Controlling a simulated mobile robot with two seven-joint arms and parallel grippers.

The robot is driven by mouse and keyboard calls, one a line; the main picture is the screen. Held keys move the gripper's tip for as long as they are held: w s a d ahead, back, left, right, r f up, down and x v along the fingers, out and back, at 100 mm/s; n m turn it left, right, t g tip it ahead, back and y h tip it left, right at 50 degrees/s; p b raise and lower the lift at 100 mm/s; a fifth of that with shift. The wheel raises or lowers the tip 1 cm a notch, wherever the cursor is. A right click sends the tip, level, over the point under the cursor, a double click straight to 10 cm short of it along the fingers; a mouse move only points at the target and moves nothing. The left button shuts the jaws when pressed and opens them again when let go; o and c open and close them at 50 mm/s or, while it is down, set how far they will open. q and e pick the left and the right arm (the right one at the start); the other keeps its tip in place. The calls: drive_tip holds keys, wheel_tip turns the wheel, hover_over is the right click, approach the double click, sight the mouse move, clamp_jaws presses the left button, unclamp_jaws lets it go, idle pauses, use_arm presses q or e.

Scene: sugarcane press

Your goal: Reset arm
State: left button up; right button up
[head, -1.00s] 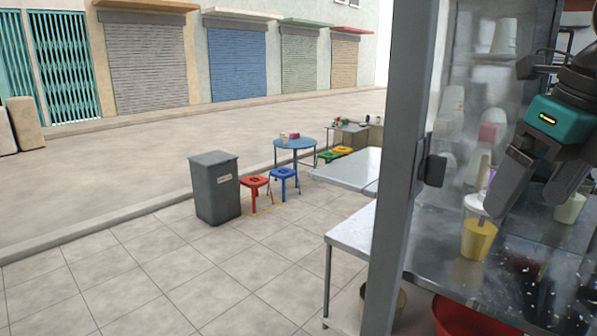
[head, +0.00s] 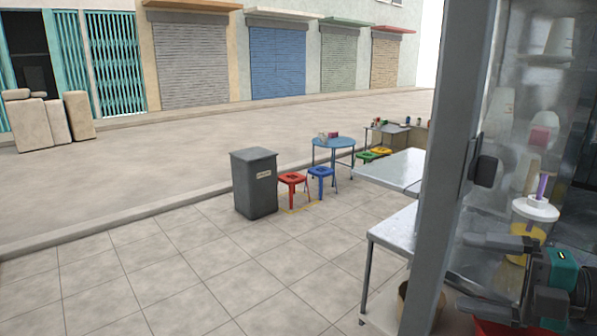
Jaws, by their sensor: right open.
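My right gripper (head: 463,272) is at the lower right, its two dark fingers spread apart and pointing left, with nothing between them. A cup of yellow juice (head: 525,228) with a white lid (head: 536,208) and a purple straw (head: 542,186) stands upright just behind and above the gripper. The gripper hides the lower part of the cup. I cannot tell whether the upper finger touches it. My left gripper is not in view.
A grey metal post (head: 453,150) stands just left of the gripper, beside a clear panel. Metal tables (head: 395,232) stand beyond it. A grey bin (head: 254,185), a red stool (head: 293,181) and a blue stool (head: 320,174) are farther off. The tiled floor at left is clear.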

wheel_tip(320, 180, down, 19)
drive_tip(key=s+m+t+h, duration=0.2)
drive_tip(key=m+t+h, duration=0.6)
drive_tip(key=m, duration=1)
drive_tip(key=s+a+f+m+g+h, duration=0.3)
drive_tip(key=s+a+f+m+g, duration=0.3)
drive_tip(key=s+a+f, duration=0.4)
wheel_tip(320, 180, down, 4)
drive_tip(key=shift+f+m+h, duration=0.1)
drive_tip(key=shift+m+h, duration=0.2)
drive_tip(key=shift+m, duration=0.5)
